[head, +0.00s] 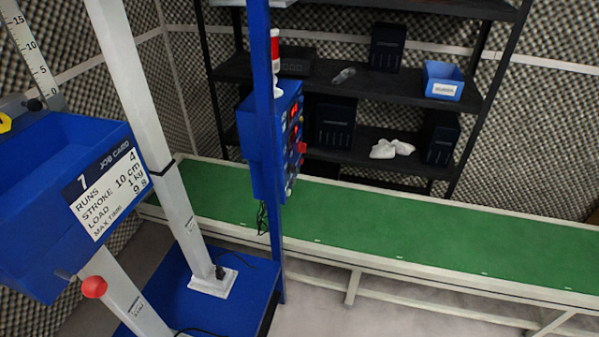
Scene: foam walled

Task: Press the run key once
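A blue control box (268,142) is mounted on a blue upright post (266,120), near the middle of the head view. I see its front at a steep angle. It carries small red displays and several knobs or keys (298,147) along its right face. Their labels are too small and slanted to read, so I cannot tell which one is the run key. Neither of my grippers shows in this view.
A red and white signal lamp (275,60) tops the box. A green-topped bench (400,230) and dark shelves (360,75) stand behind.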

